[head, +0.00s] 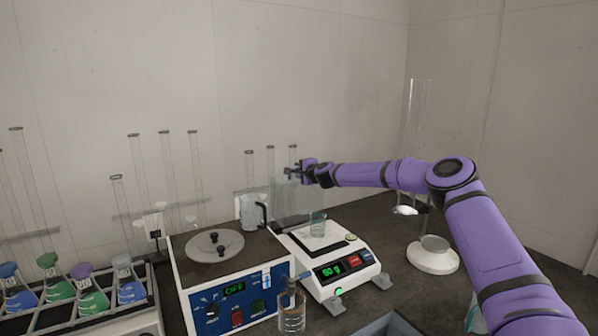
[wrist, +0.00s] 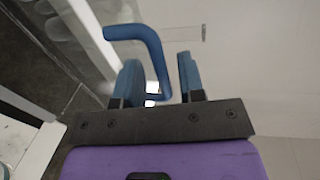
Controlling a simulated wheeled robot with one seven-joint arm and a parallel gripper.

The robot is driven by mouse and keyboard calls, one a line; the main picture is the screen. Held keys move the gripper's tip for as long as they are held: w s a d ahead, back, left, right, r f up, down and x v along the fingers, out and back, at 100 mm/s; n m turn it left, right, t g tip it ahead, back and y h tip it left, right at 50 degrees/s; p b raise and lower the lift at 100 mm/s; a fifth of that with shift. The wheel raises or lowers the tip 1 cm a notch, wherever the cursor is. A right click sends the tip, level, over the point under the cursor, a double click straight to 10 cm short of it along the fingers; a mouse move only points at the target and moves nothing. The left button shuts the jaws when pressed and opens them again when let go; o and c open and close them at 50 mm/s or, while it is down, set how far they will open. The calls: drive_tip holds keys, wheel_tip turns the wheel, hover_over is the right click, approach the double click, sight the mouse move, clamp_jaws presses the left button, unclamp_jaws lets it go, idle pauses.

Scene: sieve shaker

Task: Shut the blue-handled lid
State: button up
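The blue handle (wrist: 137,34) is a bent bar in the wrist view, joined to the edge of a pale, see-through panel (wrist: 84,28) that looks like the lid. In the head view a faint see-through panel (head: 285,203) stands raised behind the white balance (head: 338,279), partly hidden by things in front. My gripper (wrist: 160,78) has its blue fingers apart. The free end of the handle hangs between them, with a gap to the right finger; contact on the left is unclear. In the head view my gripper (head: 295,173) is at the panel's top.
A beaker (head: 318,224) stands on the balance. A blue-fronted device (head: 237,303) with a grey round lid is to its left, and a jug (head: 250,212) stands behind. A white-based stand (head: 432,258) is right, below my arm. A flask rack (head: 75,317) is far left.

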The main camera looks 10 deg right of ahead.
drive_tip(key=shift+w+a+f, duration=0.1)
drive_tip(key=shift+w+a, duration=0.15)
drive_tip(key=shift+w, duration=0.25)
drive_tip(key=shift+c, duration=0.2)
clamp_jaws()
drive_tip(key=shift+s+d, duration=0.1)
